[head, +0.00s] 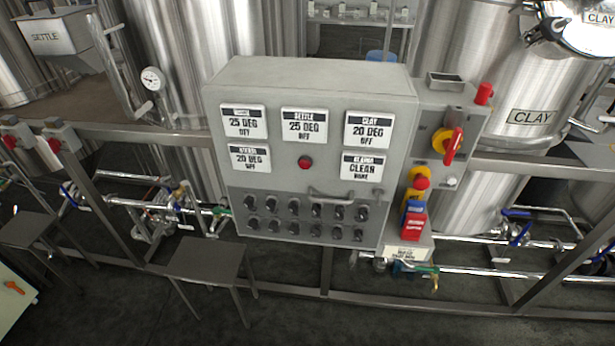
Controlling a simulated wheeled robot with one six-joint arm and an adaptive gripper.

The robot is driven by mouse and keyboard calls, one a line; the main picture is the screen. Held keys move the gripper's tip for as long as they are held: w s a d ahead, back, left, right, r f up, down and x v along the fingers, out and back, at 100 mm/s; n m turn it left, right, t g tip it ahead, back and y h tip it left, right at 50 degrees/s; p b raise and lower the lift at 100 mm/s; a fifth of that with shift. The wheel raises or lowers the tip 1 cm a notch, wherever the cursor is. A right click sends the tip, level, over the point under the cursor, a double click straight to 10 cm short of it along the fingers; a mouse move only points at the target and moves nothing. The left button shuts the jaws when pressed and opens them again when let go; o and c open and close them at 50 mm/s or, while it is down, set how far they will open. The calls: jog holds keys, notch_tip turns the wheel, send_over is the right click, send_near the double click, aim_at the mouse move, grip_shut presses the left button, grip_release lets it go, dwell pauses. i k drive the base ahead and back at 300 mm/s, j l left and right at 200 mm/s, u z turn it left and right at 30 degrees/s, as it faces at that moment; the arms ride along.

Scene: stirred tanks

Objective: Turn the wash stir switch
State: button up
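A grey control panel (300,80) stands in the middle of the head view. Two rows of small black switches (293,207) run across its lower dark section. Their labels are too small to read, so I cannot tell which is the wash stir switch or how it is set. White displays sit above, including a settle display (304,125) with "25 DEG OFF" and a clay display (368,131) with "20 DEG OFF". The top left display (245,122) reads "25 DEG OFF"; its heading is unclear. My gripper is not in view.
A red-and-yellow rotary switch (448,146) and red-topped buttons sit on a side box right of the panel. A rail (520,160) runs behind the panel. Steel tanks (480,60) stand behind. A small grey table (208,262) stands front left. Dark floor (270,325) is open in front.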

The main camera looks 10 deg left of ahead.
aim_at(249, 201)
jog(key=i+j+u, duration=0.15)
jog(key=j+u, duration=0.15)
jog(key=i+j+u, duration=0.2)
jog(key=u, duration=0.15)
jog(key=j+u, duration=0.15)
jog(key=u, duration=0.85)
